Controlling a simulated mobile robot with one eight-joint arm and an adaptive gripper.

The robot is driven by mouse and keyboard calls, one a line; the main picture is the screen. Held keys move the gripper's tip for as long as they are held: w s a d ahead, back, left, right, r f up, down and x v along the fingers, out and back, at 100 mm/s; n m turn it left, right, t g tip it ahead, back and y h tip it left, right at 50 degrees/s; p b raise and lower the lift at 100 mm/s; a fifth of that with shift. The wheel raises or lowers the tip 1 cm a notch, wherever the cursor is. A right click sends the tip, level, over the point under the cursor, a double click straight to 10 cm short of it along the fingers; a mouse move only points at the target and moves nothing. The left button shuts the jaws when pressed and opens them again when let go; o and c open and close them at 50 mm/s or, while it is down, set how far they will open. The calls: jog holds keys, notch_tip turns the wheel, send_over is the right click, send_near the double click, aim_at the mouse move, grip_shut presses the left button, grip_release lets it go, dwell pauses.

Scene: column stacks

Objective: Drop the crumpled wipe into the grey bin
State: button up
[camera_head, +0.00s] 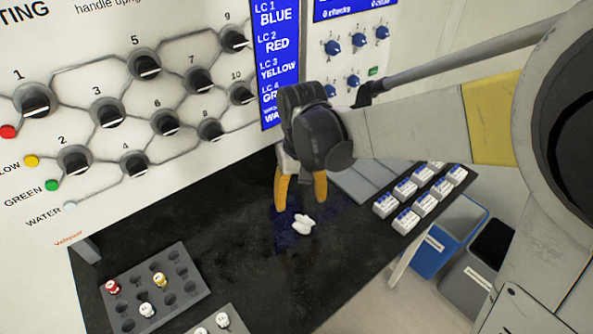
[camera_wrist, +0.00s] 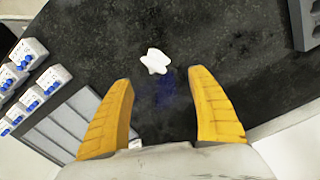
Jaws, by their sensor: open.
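The crumpled wipe (camera_head: 303,224) is a small white lump on the black bench top. In the wrist view the wipe (camera_wrist: 155,61) lies beyond the fingertips, between their lines and a little left of centre. My gripper (camera_head: 300,206) has yellow fingers spread apart with nothing between them. It also shows in the wrist view (camera_wrist: 160,78). The grey bin (camera_head: 467,285) stands on the floor at the right, beside a blue bin (camera_head: 437,243). My arm hides part of the area around the bins.
A dark blue stain (camera_head: 292,240) marks the bench (camera_head: 330,265) by the wipe. Several white boxes (camera_head: 406,221) and a grey ribbed panel (camera_head: 365,182) lie to the right. A grey rack (camera_head: 160,285) with capped vials stands front left. The valve panel (camera_head: 110,60) rises behind.

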aim_at(303, 219)
notch_tip(303, 219, down, 4)
jog(key=shift+s+f+b, duration=0.15)
jog(key=shift+b, duration=0.5)
jog(key=f+b, duration=0.1)
jog(key=f, duration=0.2)
jog(key=f+b, duration=0.1)
jog(key=shift+s+d+f+b, duration=0.2)
jog(key=shift+d+f+b, duration=0.15)
jog(key=shift+d, duration=0.05)
jog(key=shift+f, duration=0.4)
jog(key=shift+r, duration=0.1)
jog(key=c, duration=0.9)
jog(key=shift+r, duration=0.1)
jog(key=shift+c, duration=0.2)
